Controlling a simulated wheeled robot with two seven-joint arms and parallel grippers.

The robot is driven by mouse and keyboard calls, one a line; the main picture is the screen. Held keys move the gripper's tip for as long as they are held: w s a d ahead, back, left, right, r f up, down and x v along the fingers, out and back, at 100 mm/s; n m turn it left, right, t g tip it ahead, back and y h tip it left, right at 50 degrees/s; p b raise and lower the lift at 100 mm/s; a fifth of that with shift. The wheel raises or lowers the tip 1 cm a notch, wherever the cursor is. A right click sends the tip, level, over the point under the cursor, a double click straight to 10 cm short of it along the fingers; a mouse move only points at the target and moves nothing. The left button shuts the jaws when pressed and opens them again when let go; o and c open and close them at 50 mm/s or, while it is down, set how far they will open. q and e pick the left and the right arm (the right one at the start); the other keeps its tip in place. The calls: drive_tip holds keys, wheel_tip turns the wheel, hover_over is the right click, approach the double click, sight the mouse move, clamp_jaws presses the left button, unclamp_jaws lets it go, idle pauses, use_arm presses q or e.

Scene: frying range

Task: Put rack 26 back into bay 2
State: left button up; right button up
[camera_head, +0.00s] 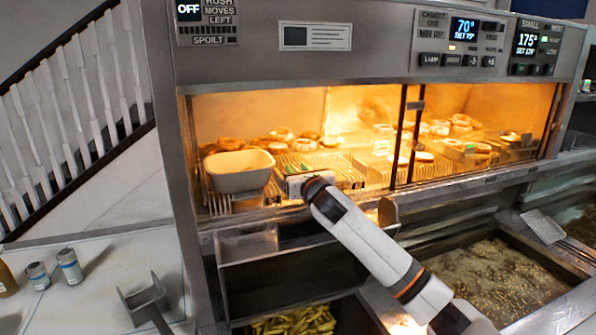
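The heated cabinet's lit opening (360,112) shows wire racks with round buns on them. One wire rack (345,168) lies low at the cabinet's front, left of the dark divider. No number 26 or bay 2 label is readable, so I cannot tell which rack or bay is which. My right arm reaches up from the lower right, and my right gripper (298,184) is at this rack's front edge. Its fingers are too small and hidden to show whether they are open or shut on the rack. My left gripper is not in view.
A cream tub (239,171) stands just left of my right gripper. The dark divider (400,135) stands to its right. Below are a metal ledge (247,244), fries (295,322) and a bubbling fryer (490,270).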

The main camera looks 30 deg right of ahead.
drive_tip(key=shift+f, duration=0.1)
drive_tip(key=shift+r, duration=0.3)
drive_tip(key=shift+s+r, duration=0.1)
drive_tip(key=shift+r, duration=0.05)
drive_tip(key=b+v, duration=0.3)
drive_tip(key=v, duration=0.7)
drive_tip(key=shift+s, duration=0.25)
drive_tip(key=shift+s+a+r+b, duration=0.15)
drive_tip(key=shift+s+b, duration=0.2)
drive_tip(key=shift+s, duration=0.25)
